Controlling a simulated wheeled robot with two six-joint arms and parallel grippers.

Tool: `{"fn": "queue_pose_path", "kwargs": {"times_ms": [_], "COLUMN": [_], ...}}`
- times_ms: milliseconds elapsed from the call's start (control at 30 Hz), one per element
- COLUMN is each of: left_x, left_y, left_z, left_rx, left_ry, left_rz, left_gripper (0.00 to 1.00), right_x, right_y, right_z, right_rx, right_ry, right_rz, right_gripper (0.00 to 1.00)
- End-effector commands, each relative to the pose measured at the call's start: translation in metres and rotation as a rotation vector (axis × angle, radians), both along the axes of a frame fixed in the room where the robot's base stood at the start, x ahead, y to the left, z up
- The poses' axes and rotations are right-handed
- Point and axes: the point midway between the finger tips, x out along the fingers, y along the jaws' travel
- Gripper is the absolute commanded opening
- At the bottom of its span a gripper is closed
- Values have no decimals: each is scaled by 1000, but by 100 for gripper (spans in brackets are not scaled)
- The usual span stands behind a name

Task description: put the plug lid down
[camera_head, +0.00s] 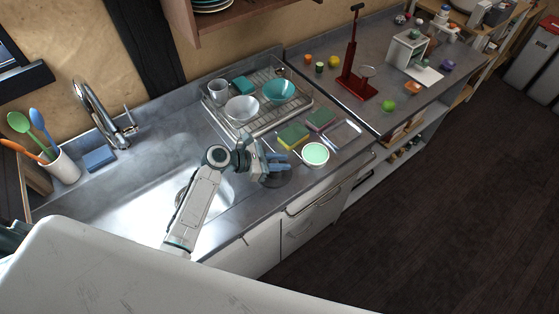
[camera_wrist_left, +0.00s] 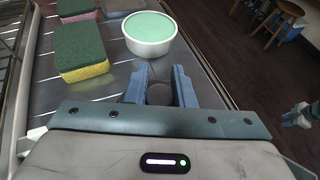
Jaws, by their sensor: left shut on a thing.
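My left gripper (camera_head: 272,165) is over the front of the counter, right of the sink (camera_head: 150,185). It is shut on a small dark grey round piece, which I take as the plug lid (camera_wrist_left: 160,93); it shows between the two blue fingers (camera_wrist_left: 161,85) in the left wrist view. In the head view a dark round edge (camera_head: 278,181) shows just under the fingers. The fingers hide much of the lid, and I cannot tell whether it touches the counter. What looks like my right gripper (camera_wrist_left: 298,114) is at the right edge of the left wrist view, with its jaws unclear.
A white bowl with a green top (camera_head: 315,154) stands close to the right of my left gripper. Two green-and-yellow or pink sponges (camera_head: 293,135) (camera_head: 321,118) lie behind it. A dish rack (camera_head: 296,105) holds bowls and a mug. The counter's front edge is near.

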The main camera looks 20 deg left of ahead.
Motion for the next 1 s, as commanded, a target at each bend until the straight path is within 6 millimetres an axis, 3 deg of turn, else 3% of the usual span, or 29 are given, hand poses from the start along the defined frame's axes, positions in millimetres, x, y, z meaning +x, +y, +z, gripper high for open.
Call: {"fn": "queue_pose_path", "kwargs": {"times_ms": [33,133,500,1000], "left_x": [0,0,-1,-44], "left_y": [0,0,2,75], "left_z": [-2,-1,2,34], "left_rx": [0,0,1,6], "left_ry": [1,1,0,0], "left_rz": [0,0,0,-2], "left_gripper": [24,44,44,44], "right_x": [0,0,0,0], "right_y": [0,0,6,5], "right_z": [0,0,-1,-21], "right_rx": [0,0,6,5], "right_ry": [0,0,-1,-1], "right_rz": [0,0,-2,-1], "right_gripper": [36,36,36,36]}}
